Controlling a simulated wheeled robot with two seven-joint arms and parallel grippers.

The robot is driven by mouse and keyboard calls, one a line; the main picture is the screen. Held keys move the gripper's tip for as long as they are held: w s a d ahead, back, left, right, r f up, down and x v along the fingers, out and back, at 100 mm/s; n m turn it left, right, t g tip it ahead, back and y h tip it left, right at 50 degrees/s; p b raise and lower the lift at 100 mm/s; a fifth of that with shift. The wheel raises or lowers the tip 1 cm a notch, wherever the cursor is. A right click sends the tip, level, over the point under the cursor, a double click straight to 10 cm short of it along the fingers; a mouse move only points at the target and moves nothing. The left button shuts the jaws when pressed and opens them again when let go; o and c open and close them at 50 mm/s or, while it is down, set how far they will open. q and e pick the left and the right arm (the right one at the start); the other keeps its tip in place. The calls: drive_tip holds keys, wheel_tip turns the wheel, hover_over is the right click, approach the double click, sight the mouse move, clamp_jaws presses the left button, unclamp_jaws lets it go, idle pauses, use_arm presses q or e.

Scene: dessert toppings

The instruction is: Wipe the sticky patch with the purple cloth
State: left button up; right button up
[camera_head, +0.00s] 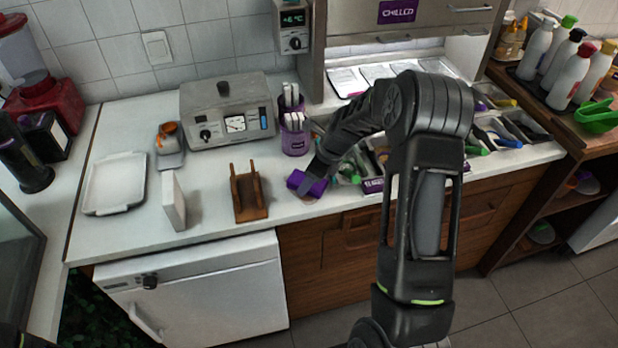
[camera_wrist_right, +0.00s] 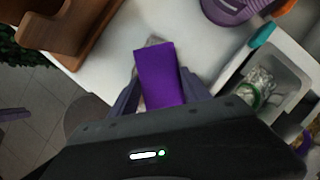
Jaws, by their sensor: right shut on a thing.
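The purple cloth (camera_head: 303,181) is at the front edge of the white counter, below the purple utensil cup. My right gripper (camera_head: 311,187) is shut on it, with the arm reaching in from the right. In the right wrist view the purple cloth (camera_wrist_right: 162,75) is a folded block between the two fingers of the right gripper (camera_wrist_right: 165,92). The cloth is at or just above the counter; I cannot tell if it touches. I cannot make out the sticky patch clearly; the cloth and gripper hide the surface beneath. My left gripper is not in view.
A brown wooden holder (camera_head: 249,194) stands just left of the cloth. The purple utensil cup (camera_head: 295,139) stands behind it. Topping bins (camera_head: 497,131) lie to the right. A white tray (camera_head: 116,184) lies far left. The counter's front edge is close to the cloth.

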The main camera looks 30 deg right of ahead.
sight(313, 191)
drive_tip(key=shift+s+a+f, duration=0.1)
drive_tip(key=shift+s+a, duration=0.1)
drive_tip(key=shift+s, duration=0.4)
drive_tip(key=shift+s+a+f, duration=0.1)
drive_tip(key=shift+s+a, duration=0.15)
drive_tip(key=shift+s, duration=0.35)
drive_tip(key=shift+s+a, duration=0.2)
drive_tip(key=shift+s, duration=0.4)
drive_tip(key=shift+p, duration=0.3)
drive_tip(key=shift+s+a+r, duration=0.1)
drive_tip(key=shift+s+a, duration=0.15)
drive_tip(key=shift+s, duration=0.55)
drive_tip(key=shift+s+a+r, duration=0.1)
drive_tip(key=shift+s+a, duration=0.15)
drive_tip(key=shift+s, duration=0.5)
drive_tip(key=shift+w, duration=0.1)
drive_tip(key=shift+w+a+p, duration=0.15)
drive_tip(key=shift+a+p, duration=0.35)
drive_tip(key=shift+w+a+f, duration=0.1)
drive_tip(key=shift+w+a, duration=0.2)
drive_tip(key=shift+a, duration=0.6)
